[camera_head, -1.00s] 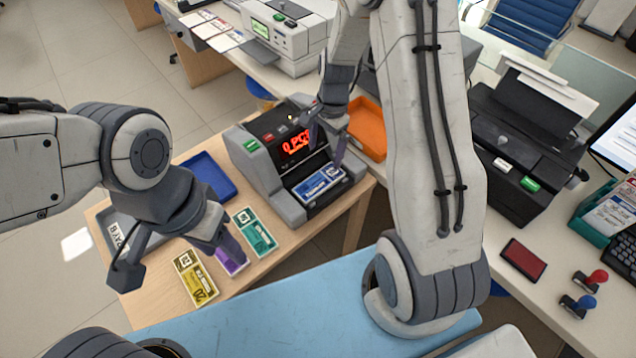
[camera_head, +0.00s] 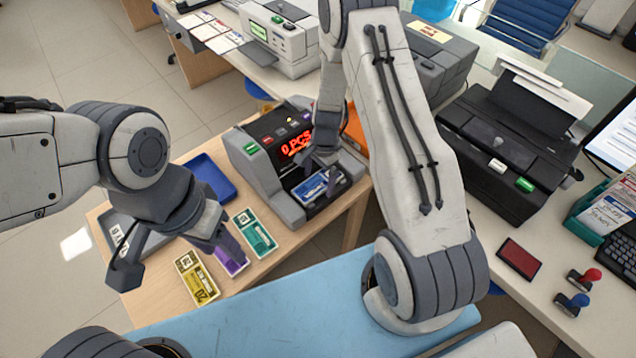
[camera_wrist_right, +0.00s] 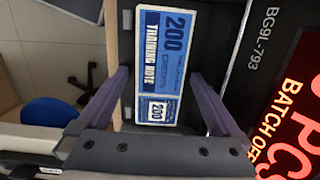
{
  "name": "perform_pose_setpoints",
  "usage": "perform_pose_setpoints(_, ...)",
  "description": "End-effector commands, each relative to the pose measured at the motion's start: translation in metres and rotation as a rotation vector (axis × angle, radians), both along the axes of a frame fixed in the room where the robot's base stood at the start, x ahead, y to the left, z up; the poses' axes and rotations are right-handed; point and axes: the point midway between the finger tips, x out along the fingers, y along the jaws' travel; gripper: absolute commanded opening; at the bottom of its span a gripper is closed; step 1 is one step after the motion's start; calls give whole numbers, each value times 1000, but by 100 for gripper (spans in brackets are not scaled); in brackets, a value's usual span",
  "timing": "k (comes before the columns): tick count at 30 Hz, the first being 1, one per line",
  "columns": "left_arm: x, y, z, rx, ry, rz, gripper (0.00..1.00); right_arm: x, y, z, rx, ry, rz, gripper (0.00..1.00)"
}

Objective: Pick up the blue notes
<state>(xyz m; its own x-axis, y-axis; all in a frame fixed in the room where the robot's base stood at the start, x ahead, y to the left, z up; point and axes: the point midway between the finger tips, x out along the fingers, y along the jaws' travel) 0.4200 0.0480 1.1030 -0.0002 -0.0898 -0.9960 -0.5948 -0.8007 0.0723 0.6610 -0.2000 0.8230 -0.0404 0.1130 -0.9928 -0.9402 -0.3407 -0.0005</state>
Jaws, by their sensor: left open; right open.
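The blue notes (camera_head: 318,186) lie in the front tray of the grey note counter (camera_head: 262,172), whose red display reads 0 PCS. In the right wrist view the blue notes (camera_wrist_right: 164,62) show "200" and "TRAINING NOTE". My right gripper (camera_head: 326,178) is open, its fingers above the tray. In the right wrist view its fingers (camera_wrist_right: 160,100) stand on either side of the notes' near part, with nothing visibly gripped. My left gripper (camera_head: 180,262) is open above the wooden table's left part, near the purple notes (camera_head: 232,258), and partly covers them.
Green notes (camera_head: 255,232) and yellow notes (camera_head: 196,278) lie on the wooden table (camera_head: 290,246). A blue tray (camera_head: 208,176) and a grey tray (camera_head: 118,232) stand at its left. An orange tray (camera_head: 354,130) is mostly hidden behind my right arm.

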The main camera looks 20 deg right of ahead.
Motion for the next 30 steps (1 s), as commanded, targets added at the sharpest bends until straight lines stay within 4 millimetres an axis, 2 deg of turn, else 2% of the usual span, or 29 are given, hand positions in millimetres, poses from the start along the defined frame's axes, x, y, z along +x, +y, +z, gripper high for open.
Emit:
perform_pose_setpoints(2,0,0,0,0,0,0,50,0,0,0,0,0,0,100)
perform_pose_setpoints(3,0,0,0,0,0,0,50,0,0,0,0,0,0,96)
perform_pose_setpoints(8,0,0,0,0,0,0,50,0,0,0,0,0,1,35)
perform_pose_setpoints(9,0,0,0,0,0,0,50,0,0,0,0,0,1,20)
perform_pose_setpoints(10,0,0,0,0,0,0,50,0,0,1,0,0,1,20)
perform_pose_setpoints(11,0,0,0,0,0,0,50,0,0,1,0,0,1,11)
perform_pose_setpoints(20,0,0,-1,0,0,0,50,0,0,6,0,-1,1,10)
perform_pose_setpoints(23,0,0,-1,0,0,0,50,1,0,17,1,-2,1,10)
perform_pose_setpoints(30,0,0,-5,0,0,0,50,1,0,60,0,-5,2,10)
